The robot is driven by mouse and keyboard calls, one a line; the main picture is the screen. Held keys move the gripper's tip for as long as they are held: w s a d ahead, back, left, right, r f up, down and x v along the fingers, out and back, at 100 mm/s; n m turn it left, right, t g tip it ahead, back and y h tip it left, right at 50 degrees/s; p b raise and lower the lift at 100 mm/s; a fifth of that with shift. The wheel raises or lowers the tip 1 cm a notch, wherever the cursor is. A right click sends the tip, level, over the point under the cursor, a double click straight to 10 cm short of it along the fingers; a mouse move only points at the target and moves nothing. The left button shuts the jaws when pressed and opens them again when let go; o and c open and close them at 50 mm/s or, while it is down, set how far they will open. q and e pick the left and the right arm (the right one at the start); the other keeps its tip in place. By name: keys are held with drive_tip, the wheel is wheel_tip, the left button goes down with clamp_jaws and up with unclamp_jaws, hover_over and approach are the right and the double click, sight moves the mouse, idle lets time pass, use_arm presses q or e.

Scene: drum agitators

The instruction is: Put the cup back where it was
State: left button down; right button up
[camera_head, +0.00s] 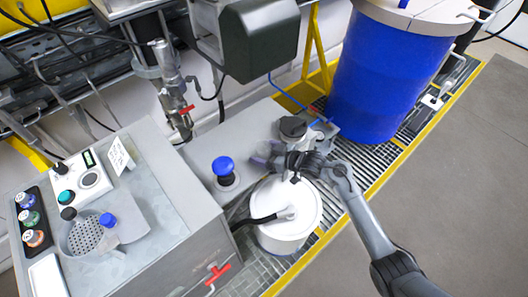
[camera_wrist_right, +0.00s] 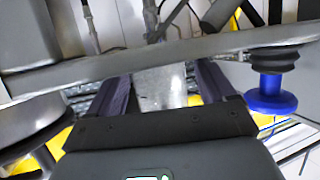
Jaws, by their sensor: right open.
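I cannot pick out a cup with certainty in either view. My right gripper (camera_head: 262,156) reaches in from the lower right in the head view, over the grey bench end. It is just above the white lidded drum and to the right of a blue mushroom-shaped knob (camera_head: 223,167). In the right wrist view the dark fingers of my right gripper (camera_wrist_right: 163,82) stand apart. A pale grey patch shows between them; I cannot tell if it is an object or a surface. The blue knob also shows at the right there (camera_wrist_right: 270,97). My left gripper is not in view.
The white drum (camera_head: 284,215) with a black hose stands below the gripper. A large blue drum (camera_head: 385,75) stands behind right. At left, a grey cabinet (camera_head: 165,190) carries a perforated round dish (camera_head: 84,238) and several buttons. The grey floor at right is clear.

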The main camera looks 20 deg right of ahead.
drive_tip(key=shift+r, duration=0.2)
drive_tip(key=shift+s+d+r, duration=0.15)
drive_tip(key=shift+s+d, duration=0.05)
drive_tip(key=shift+s, duration=0.1)
drive_tip(key=p+v, duration=0.2)
drive_tip(key=v, duration=0.9)
drive_tip(key=s+a+f+m+g+h, duration=0.1)
drive_tip(key=s+g+h, duration=0.3)
drive_tip(key=s, duration=1)
drive_tip(key=s+a+f+m+g+h, duration=0.2)
drive_tip(key=s+m+g+h, duration=0.1)
drive_tip(key=s, duration=1.2)
drive_tip(key=shift+a+f+m+g+h, duration=0.3)
drive_tip(key=shift+a+m+g+h, duration=0.1)
drive_tip(key=shift+m+h, duration=0.15)
drive_tip(key=shift+r+p, duration=0.1)
drive_tip(key=shift+p, duration=0.2)
wheel_tip(320, 180, up, 30)
drive_tip(key=p, duration=3)
